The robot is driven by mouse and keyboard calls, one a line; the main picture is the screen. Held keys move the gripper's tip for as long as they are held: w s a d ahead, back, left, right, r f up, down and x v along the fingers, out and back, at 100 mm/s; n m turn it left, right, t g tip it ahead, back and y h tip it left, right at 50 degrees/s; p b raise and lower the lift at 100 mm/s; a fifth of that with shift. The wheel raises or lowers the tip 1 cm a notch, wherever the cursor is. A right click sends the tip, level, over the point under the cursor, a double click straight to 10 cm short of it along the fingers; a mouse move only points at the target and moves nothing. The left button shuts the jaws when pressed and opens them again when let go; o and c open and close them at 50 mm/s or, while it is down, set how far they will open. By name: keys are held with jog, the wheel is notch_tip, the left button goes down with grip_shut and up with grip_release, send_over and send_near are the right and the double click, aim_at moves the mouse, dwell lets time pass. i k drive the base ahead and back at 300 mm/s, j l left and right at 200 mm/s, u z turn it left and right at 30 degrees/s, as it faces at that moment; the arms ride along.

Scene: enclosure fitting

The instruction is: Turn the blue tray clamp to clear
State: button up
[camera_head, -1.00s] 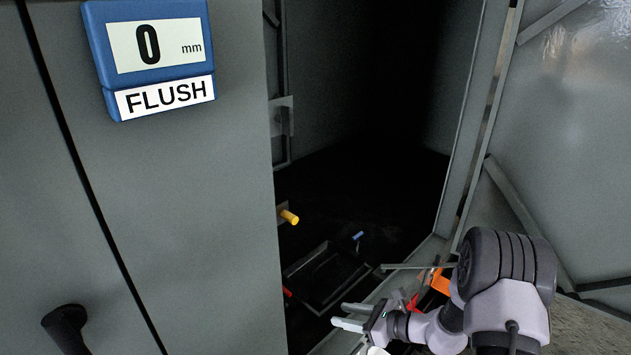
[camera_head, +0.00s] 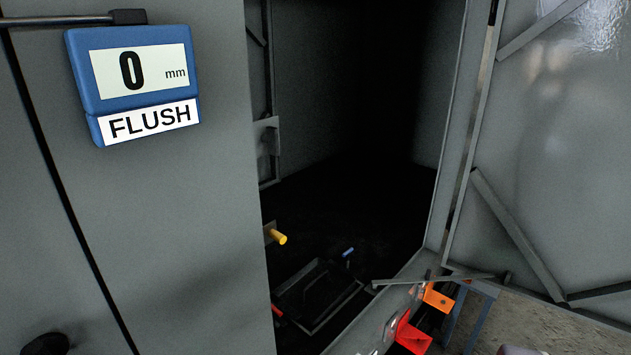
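The blue tray clamp (camera_head: 348,252) shows as a small blue handle inside the dark open enclosure. It sits by the far right corner of a dark rectangular tray (camera_head: 327,318) on the enclosure floor. The clamp is small and dim, so its exact turn angle is hard to tell. My gripper is not in view; only a small pale piece, likely of my arm, shows at the bottom right edge.
A yellow knob (camera_head: 279,237) sticks out at the opening's left edge, with a red piece (camera_head: 277,310) below. Orange (camera_head: 437,298) and red (camera_head: 412,336) parts and a thin bar (camera_head: 430,280) are at the sill. A blue display (camera_head: 134,83) reads 0 mm FLUSH. The right door stands open.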

aim_at(346, 254)
jog(key=i+l+u, duration=0.15)
jog(key=l+u, duration=0.2)
jog(key=l, duration=0.9)
jog(key=l+u, duration=0.35)
jog(key=l, duration=0.95)
jog(key=i+l+u, duration=0.45)
jog(key=i, duration=0.3)
jog(key=l, duration=0.1)
